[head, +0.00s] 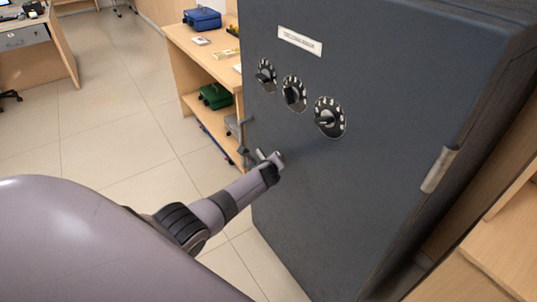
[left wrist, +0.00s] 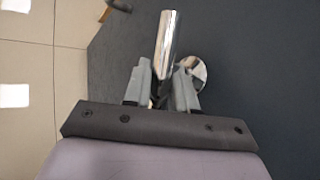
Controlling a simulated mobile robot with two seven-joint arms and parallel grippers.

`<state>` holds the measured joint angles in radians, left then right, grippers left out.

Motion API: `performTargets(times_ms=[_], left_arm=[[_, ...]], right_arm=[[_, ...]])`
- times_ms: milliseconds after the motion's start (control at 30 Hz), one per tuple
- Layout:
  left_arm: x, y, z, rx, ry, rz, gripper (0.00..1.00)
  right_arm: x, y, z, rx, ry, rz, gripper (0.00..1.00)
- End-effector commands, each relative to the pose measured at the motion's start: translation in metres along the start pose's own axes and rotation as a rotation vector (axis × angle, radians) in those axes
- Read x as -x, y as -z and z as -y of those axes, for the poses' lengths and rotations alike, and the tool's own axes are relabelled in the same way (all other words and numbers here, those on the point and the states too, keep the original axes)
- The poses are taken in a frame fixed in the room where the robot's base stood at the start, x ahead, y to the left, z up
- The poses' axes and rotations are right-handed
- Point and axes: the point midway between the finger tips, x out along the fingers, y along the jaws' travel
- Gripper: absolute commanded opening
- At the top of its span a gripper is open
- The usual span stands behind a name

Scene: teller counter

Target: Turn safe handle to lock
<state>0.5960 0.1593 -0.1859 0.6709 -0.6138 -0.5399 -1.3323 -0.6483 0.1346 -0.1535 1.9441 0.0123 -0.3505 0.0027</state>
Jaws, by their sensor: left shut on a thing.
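The dark grey safe (head: 380,170) stands on the right of the head view with its door facing me. Its handle is a shiny chrome bar (left wrist: 167,40), which points up in the left wrist view, with a round chrome base (left wrist: 197,70) beside it against the door. My left gripper (head: 272,162) is at the door below the dials; in the left wrist view its two fingers (left wrist: 161,88) are on either side of the bar and shut on it. In the head view the gripper hides much of the handle. My right gripper is not in view.
Dials (head: 330,117) sit on the door under a white label (head: 300,40). A door hinge (head: 439,169) is at the right. A wooden shelf unit (head: 185,75) with a blue box (head: 202,18) and a green box (head: 215,96) stands behind the safe's left edge. Tiled floor is open at left.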

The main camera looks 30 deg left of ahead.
Motion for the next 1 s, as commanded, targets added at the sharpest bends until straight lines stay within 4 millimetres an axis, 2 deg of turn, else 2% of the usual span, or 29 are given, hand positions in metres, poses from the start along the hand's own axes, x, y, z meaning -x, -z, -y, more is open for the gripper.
performTargets(times_ms=[33, 200, 1000], left_arm=[[0.004, -0.004, 0.003, 0.014, -0.009, -0.024, 0.00], [0.003, -0.003, 0.002, 0.058, -0.028, -0.095, 0.00], [0.002, -0.001, 0.003, 0.152, -0.072, -0.256, 0.00]], right_arm=[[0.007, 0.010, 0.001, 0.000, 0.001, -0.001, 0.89], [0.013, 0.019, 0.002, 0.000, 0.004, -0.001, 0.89], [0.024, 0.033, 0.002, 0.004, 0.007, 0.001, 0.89]])
